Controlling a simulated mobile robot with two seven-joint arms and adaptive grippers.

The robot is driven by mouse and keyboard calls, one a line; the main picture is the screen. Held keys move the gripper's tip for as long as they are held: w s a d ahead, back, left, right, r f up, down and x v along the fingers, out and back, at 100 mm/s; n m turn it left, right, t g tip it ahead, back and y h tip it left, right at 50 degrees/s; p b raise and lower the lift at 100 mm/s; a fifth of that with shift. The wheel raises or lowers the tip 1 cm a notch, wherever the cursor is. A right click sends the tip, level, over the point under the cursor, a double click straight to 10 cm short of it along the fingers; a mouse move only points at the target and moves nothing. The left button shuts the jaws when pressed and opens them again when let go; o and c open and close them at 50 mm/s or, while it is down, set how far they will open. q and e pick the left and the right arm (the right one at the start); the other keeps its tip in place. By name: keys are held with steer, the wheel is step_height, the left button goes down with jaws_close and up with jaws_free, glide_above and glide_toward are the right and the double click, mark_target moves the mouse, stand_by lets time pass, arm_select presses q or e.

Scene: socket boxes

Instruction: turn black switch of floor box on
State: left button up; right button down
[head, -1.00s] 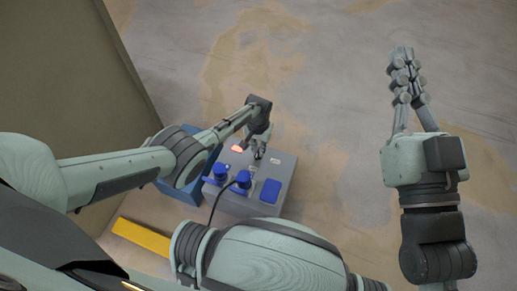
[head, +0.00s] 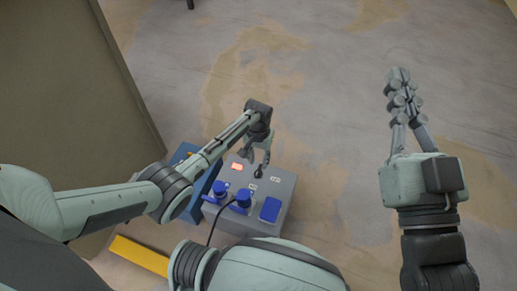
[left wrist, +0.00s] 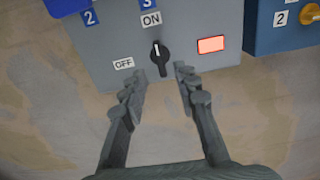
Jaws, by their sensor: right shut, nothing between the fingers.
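The floor box is grey (head: 279,187), with blue sockets and a lit red lamp (left wrist: 211,45). Its black switch (left wrist: 160,58) also shows in the head view (head: 258,172). The switch's white mark points up towards the ON label (left wrist: 151,20); the OFF label (left wrist: 124,63) lies to its left. My left gripper (left wrist: 160,73) is open, one finger either side below the switch in the left wrist view, not gripping it. In the head view it hangs over the box's far edge (head: 256,158). My right gripper (head: 398,73) is shut and empty, above bare floor to the right.
A blue box (left wrist: 262,28) stands beside the grey one, with an orange knob (left wrist: 311,13). A black cable (head: 217,222) runs from a blue plug (head: 242,194). A yellow strip (head: 138,255) lies on the floor near a large panel (head: 65,90).

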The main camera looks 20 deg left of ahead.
mark_target(258, 170)
arm_select(q)
step_height(258, 170, up, 7)
steer(key=shift+f, duration=0.15)
stand_by(0.4)
steer(key=shift+s+f, duration=0.1)
steer(key=shift+s, duration=0.05)
